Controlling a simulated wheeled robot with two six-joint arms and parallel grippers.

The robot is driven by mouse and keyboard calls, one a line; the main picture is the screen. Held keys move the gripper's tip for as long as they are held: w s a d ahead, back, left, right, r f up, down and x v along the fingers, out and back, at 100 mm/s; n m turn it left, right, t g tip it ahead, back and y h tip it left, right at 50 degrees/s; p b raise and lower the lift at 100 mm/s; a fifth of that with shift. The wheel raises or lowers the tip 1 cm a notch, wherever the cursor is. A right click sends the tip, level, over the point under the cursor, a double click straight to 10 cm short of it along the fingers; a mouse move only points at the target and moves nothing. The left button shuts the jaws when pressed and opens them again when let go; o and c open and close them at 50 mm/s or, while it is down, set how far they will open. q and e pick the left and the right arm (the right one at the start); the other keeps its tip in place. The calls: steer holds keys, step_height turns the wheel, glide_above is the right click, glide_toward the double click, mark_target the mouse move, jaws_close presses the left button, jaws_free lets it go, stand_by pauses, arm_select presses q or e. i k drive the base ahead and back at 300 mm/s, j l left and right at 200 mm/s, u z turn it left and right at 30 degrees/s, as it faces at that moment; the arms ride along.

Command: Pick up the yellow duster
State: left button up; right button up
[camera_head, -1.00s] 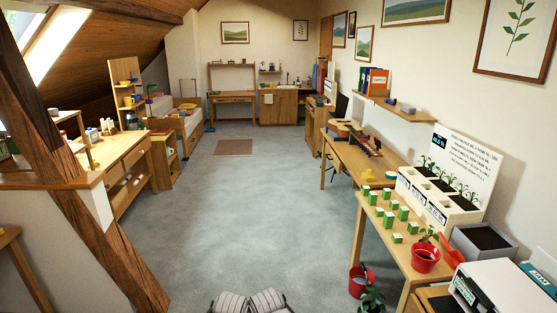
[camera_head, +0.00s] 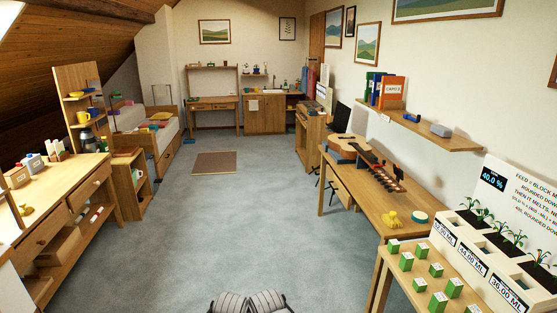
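A small lumpy yellow object (camera_head: 390,218) lies on the near part of the wooden desk at the right, left of a round green-and-white item (camera_head: 419,218). It may be the yellow duster, but it is too small to tell if it is cloth. Another small yellow patch shows among coloured things on the daybed (camera_head: 165,143) at the back left, too small to identify. Two ribbed grey parts of mine show at the bottom edge. I make out no gripper fingers, and nothing in view is held.
A guitar (camera_head: 355,150) and a dark rack lie farther along the desk (camera_head: 372,205). Green-and-white boxes and a seedling planter (camera_head: 480,262) stand on the near right table. A wooden sideboard (camera_head: 60,215) lines the left. The grey floor between is clear to a brown mat (camera_head: 215,162).

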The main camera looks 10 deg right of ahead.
mark_target(391, 220)
steer(key=i+z, duration=0.15)
steer(key=i, duration=0.6)
steer(key=i+j+z, duration=0.2)
steer(key=i, duration=0.5)
steer(key=i+l+z, duration=0.1)
steer(key=i+z, duration=0.55)
steer(key=z, duration=0.2)
steer(key=i+z, duration=0.4)
steer(key=i+u, duration=0.1)
steer(key=u, duration=0.25)
